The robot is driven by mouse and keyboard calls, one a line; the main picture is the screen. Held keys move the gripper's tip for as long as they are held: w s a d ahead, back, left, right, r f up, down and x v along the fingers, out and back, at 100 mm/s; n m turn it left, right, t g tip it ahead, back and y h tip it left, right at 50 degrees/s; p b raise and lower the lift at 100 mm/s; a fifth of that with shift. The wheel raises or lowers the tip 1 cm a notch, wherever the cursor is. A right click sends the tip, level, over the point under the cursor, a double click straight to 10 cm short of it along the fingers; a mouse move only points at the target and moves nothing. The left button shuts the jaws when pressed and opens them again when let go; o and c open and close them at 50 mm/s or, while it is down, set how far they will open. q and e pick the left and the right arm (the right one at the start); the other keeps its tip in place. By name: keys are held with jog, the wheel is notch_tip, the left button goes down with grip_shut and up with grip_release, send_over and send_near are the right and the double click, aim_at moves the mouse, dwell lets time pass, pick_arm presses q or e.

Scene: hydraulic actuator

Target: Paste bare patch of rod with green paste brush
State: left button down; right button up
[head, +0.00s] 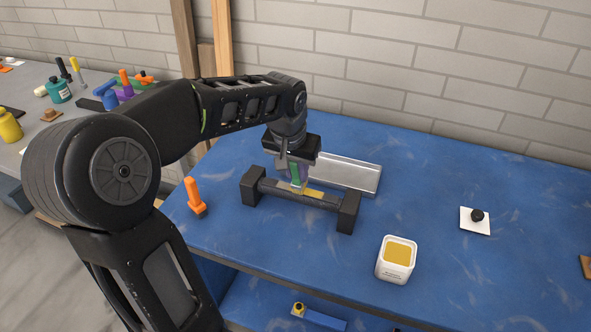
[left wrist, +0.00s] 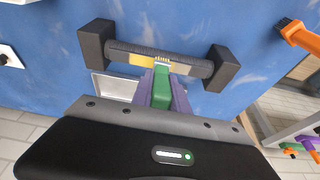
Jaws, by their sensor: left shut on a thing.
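The dark rod (head: 283,191) lies across two black end blocks on the blue table. Yellow paste covers part of its middle, and a paler patch (left wrist: 180,68) shows beside the brush in the left wrist view. My left gripper (head: 291,172) is shut on the green brush (head: 295,175), which also shows in the left wrist view (left wrist: 162,88). The brush's bristles (left wrist: 162,60) are at the rod's middle and appear to touch it. A white tub of yellow paste (head: 398,253) stands at the front right. My right gripper is not in view.
A metal tray (head: 348,173) lies just behind the rod. A white card with a black knob (head: 475,219) lies at the right. The table between tub and card is clear.

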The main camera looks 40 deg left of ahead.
pick_arm(q)
jog(key=shift+s+a, duration=0.25)
jog(key=shift+a, duration=0.4)
jog(key=shift+s+a, duration=0.25)
jog(key=shift+a, duration=0.35)
jog(key=shift+s+a, duration=0.25)
jog(key=shift+a, duration=0.4)
jog(key=shift+s+a, duration=0.15)
jog(key=shift+a, duration=0.45)
jog(key=shift+d, duration=0.15)
jog(key=shift+w+d, duration=0.2)
jog(key=shift+d, duration=0.35)
jog(key=shift+w+d, duration=0.2)
jog(key=shift+d, duration=0.3)
jog(key=shift+a, duration=0.15)
jog(key=shift+s+a, duration=0.2)
jog(key=shift+a, duration=0.3)
jog(key=shift+s+a, duration=0.2)
jog(key=shift+a, duration=0.3)
